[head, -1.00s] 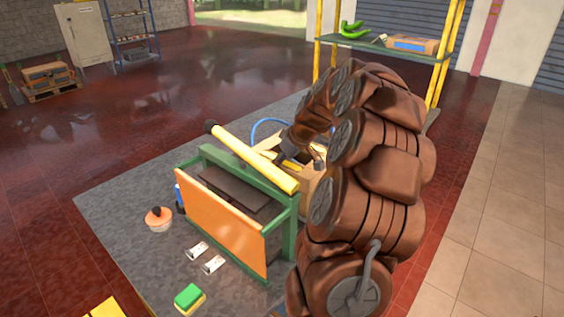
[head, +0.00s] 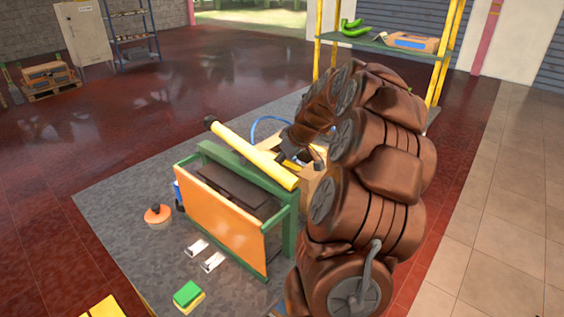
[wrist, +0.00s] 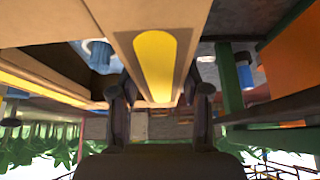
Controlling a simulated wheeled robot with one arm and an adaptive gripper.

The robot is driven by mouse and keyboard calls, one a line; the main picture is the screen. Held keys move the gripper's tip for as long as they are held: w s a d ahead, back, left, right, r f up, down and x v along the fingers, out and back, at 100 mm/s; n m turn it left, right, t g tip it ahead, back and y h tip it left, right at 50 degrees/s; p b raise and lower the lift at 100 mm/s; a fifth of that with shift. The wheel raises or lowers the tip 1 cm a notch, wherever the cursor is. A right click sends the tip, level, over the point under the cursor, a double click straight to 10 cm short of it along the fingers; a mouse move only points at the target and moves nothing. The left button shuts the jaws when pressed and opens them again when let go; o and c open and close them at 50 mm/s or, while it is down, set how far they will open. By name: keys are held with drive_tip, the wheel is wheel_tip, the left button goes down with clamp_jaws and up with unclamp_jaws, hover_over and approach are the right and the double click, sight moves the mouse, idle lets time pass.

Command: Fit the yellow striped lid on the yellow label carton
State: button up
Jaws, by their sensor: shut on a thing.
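My gripper (wrist: 160,98) is shut on a tan cardboard piece with a rounded yellow stripe, the yellow striped lid (wrist: 155,65), in the wrist view. The tan carton (wrist: 45,22) lies beside it at the upper left, with a dark opening and something blue inside. In the head view the carton (head: 312,180) stands behind the green frame, partly hidden by my arm and the yellow bar. My gripper (head: 293,150) is just above it there. I cannot tell whether the lid touches the carton. The carton's yellow label is not clear.
A green frame (head: 235,165) with an orange panel (head: 222,222) and a yellow bar (head: 250,153) stands close in front of the carton.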

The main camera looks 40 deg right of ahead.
idle(0.3)
drive_tip(key=o, duration=1)
drive_tip(key=shift+o, duration=0.2)
drive_tip(key=o, duration=0.4)
drive_tip(key=shift+r+b, duration=0.45)
drive_tip(key=shift+r, duration=1.15)
drive_tip(key=shift+r, duration=3.4)
